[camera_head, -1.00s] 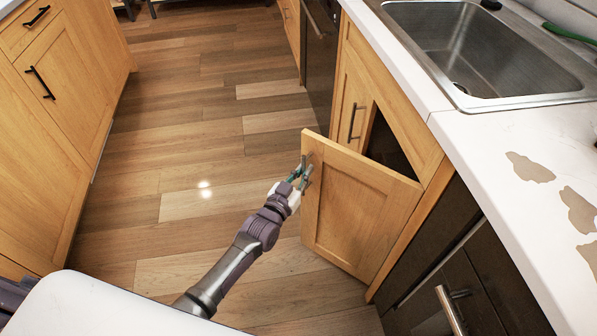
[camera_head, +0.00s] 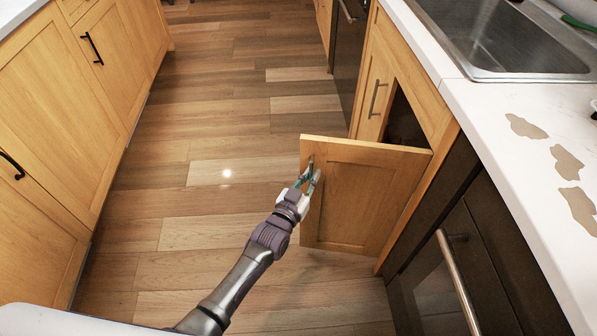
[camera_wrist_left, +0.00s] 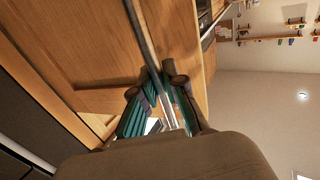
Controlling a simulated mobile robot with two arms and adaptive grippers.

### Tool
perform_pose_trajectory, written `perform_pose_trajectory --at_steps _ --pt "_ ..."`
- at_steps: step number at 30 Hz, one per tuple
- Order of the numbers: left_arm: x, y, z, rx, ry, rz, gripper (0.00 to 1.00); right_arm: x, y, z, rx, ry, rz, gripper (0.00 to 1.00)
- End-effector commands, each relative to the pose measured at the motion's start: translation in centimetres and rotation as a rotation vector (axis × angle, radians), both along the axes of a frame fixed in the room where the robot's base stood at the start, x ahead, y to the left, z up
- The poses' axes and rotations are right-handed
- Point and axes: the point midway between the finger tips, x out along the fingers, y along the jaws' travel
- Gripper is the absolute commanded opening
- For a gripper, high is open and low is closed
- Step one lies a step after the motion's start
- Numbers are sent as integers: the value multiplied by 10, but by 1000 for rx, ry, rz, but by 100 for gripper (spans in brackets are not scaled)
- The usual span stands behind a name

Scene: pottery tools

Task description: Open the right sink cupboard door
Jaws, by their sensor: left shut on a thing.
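The right sink cupboard door (camera_head: 355,200) stands swung out from the cupboard below the sink, with the dark opening (camera_head: 403,125) showing behind it. My left gripper (camera_head: 311,176) is at the door's outer edge, shut on the bar handle. In the left wrist view, the fingers (camera_wrist_left: 160,98) close around the metal handle (camera_wrist_left: 143,35), and the wooden door (camera_wrist_left: 80,45) lies behind it. The left cupboard door (camera_head: 374,97) is closed, with its own bar handle. My right gripper is not in view.
The sink (camera_head: 505,38) sits in the white countertop (camera_head: 480,100) above. A dark appliance with a long bar handle (camera_head: 457,280) is right of the cupboard. Wooden cabinets (camera_head: 50,120) line the left side. The wood floor (camera_head: 215,150) between is clear.

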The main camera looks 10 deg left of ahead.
Motion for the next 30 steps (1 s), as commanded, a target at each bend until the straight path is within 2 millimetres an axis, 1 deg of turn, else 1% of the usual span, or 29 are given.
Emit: perform_pose_trajectory --at_steps 6,16,17,21,30 --pt "-2 -7 2 0 -4 -12 0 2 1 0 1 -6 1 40" --pt "-2 -7 1 1 -4 -12 0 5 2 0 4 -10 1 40" --pt "-2 -7 1 1 -4 -12 13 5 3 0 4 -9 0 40" --pt "-2 -7 1 1 -4 -12 37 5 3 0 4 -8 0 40" --pt "-3 -7 0 1 -1 -13 37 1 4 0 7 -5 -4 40"
